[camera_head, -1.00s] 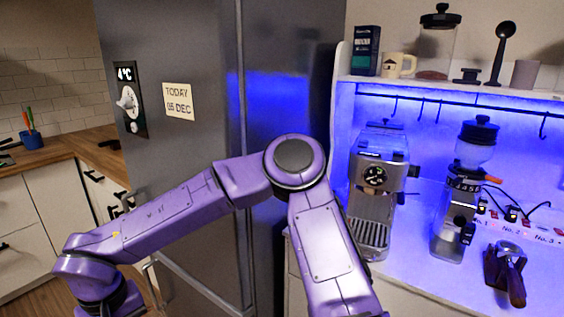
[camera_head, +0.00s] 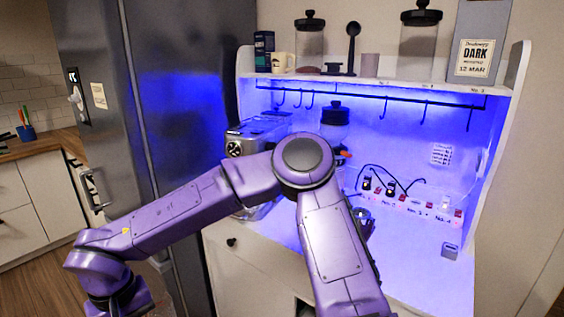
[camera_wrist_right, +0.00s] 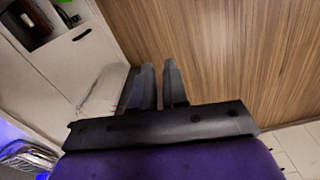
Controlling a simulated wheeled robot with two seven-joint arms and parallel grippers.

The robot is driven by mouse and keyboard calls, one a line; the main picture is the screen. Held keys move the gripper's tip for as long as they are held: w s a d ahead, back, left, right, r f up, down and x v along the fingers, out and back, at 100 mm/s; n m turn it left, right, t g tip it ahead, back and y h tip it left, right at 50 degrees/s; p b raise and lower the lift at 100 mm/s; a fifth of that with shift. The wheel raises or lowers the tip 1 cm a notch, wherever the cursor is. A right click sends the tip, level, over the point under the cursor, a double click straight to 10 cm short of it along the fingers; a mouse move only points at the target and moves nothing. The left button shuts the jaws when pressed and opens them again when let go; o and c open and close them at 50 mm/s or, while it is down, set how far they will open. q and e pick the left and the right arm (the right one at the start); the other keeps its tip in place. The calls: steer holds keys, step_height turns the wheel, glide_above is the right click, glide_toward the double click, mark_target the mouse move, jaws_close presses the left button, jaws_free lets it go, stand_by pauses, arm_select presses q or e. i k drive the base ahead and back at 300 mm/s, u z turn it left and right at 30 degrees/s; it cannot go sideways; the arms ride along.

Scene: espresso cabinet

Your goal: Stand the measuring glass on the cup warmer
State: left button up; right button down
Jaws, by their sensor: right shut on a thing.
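The silver espresso machine (camera_head: 234,147) stands at the left of the blue-lit cabinet in the head view, its lower part largely hidden by my arm. Its flat top (camera_head: 264,123), which looks like the cup warmer, shows nothing I can make out standing on it. In the right wrist view my right gripper (camera_wrist_right: 160,80) has its two dark fingers close together. A pale, see-through shape (camera_wrist_right: 104,94) beside the fingers seems to be the measuring glass, though its outline is hard to tell. The gripper is away from the machine. My left gripper is not in view.
A grinder (camera_head: 334,115) stands right of the machine, partly behind my arm. A shelf (camera_head: 400,84) with jars and a hook rail (camera_head: 385,97) hang above. A power strip (camera_head: 415,207) with cables lies at the back. The fridge (camera_head: 180,90) stands to the left. The counter's right front is fairly clear.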

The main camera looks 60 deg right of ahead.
mark_target(263, 125)
steer(key=z, duration=1.4)
